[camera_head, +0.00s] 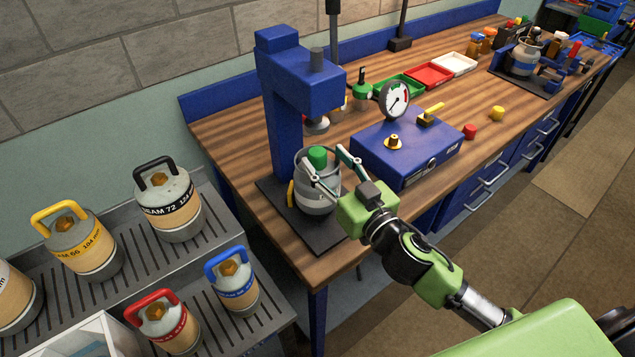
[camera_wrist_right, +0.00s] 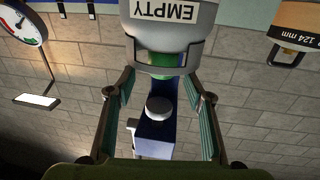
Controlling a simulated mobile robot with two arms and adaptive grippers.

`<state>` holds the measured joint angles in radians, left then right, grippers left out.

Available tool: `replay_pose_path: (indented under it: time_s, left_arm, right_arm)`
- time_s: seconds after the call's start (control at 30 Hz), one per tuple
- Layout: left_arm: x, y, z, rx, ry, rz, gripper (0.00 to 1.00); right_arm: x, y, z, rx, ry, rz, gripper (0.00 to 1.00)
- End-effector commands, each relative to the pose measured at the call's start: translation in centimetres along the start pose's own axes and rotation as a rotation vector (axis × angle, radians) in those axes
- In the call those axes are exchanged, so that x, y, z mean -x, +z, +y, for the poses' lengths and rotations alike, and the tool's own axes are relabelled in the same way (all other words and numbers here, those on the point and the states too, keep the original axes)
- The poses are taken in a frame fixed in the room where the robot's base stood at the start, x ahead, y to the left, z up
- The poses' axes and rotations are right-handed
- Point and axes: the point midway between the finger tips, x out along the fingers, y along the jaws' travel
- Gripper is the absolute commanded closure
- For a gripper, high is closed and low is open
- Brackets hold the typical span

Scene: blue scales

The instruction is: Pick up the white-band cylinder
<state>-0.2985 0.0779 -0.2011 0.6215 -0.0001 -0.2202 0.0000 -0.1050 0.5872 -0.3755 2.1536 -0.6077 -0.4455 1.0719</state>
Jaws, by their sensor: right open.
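A grey cylinder with a pale band (camera_head: 316,201) stands upright on the dark base plate of a blue press-like stand. It has a green knob (camera_head: 317,156) on top. In the right wrist view the cylinder (camera_wrist_right: 203,22) appears inverted at the top, with a white label reading "EMPTY" and its green knob below. My right gripper (camera_head: 324,160) is open, its two fingers spread on either side of the knob. I cannot tell whether they touch it. In the wrist view the gripper (camera_wrist_right: 159,80) has nothing clasped. My left gripper is not in view.
The blue stand's column (camera_head: 284,120) rises right behind the cylinder, with its head overhanging. A blue box with a gauge (camera_head: 407,150) is close on the right. Black-, yellow-, blue- and red-banded cylinders stand on a grey slotted rack (camera_head: 120,262) at left.

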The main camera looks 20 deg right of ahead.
Motion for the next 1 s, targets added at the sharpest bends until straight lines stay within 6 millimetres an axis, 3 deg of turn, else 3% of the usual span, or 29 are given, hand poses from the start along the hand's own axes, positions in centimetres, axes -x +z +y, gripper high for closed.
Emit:
replay_pose_path:
  time_s: [0.1, 0.23, 0.53, 0.57, 0.73, 1.0]
  left_arm:
    - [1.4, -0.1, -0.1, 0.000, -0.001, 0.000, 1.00]
    - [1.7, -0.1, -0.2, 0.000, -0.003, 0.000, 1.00]
    - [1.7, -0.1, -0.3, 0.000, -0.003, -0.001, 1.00]
    - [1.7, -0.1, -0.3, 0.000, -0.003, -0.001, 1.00]
    - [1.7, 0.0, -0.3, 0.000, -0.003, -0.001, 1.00]
    - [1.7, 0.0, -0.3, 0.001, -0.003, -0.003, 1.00]
  right_arm:
    - [-1.9, -0.7, -0.3, 0.000, 0.000, 0.003, 0.52]
    - [-3.3, -0.4, -0.3, 0.001, 0.000, 0.002, 0.52]
    - [-3.8, -0.1, -0.3, -0.001, -0.001, 0.000, 0.52]
    - [-3.8, -0.1, -0.3, -0.001, -0.001, 0.000, 0.55]
    - [-3.7, -0.1, -0.3, 0.000, 0.000, 0.000, 0.99]
    - [-3.8, -0.4, -0.3, 0.001, -0.001, 0.006, 1.00]
